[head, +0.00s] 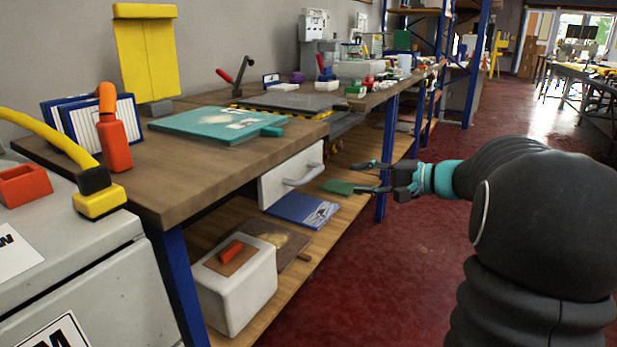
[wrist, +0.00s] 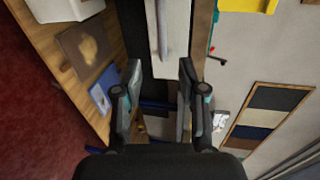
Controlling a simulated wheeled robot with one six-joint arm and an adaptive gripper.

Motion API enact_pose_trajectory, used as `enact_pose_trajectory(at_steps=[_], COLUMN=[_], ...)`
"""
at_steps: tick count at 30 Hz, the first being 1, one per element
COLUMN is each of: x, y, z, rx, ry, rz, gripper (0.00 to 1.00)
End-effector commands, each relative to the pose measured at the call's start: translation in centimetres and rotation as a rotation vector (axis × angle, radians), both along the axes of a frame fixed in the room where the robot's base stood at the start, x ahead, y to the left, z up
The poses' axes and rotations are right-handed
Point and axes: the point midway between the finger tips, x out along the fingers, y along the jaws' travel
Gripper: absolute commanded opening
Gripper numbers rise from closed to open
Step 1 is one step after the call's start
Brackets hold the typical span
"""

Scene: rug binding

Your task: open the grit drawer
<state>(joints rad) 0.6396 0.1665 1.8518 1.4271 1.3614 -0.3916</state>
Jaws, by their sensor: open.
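A white drawer (head: 276,184) with a pale bar handle (head: 303,177) sits under the wooden workbench top. Its front looks about level with the bench edge; I see no gap. My gripper (head: 362,177) is in front of the drawer, to the right of the handle in the head view, with its fingers spread and empty, apart from the handle. In the wrist view the drawer front (wrist: 179,30) and the handle (wrist: 164,25) show at the top, beyond the open fingertips of my gripper (wrist: 160,75).
The workbench top (head: 200,178) holds a teal board (head: 210,124) and tools above the drawer. A lower shelf (head: 265,318) carries a white bin (head: 243,290) and a blue book (head: 301,210). A blue bench leg (head: 381,195) stands beside my gripper. Red floor (head: 400,290) is clear.

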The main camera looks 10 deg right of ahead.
Motion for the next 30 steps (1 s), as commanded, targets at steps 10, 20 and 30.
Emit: enact_pose_trajectory(at_steps=[10, 20, 30], x=[1.8, 6.0, 8.7], y=[2.6, 7.0, 9.8], z=[-0.4, -1.7, -2.6], rx=[-0.01, -0.01, -0.012], ry=[-0.028, -0.027, -0.027], rz=[0.024, 0.023, 0.021], gripper=[0.41, 0.41, 0.41])
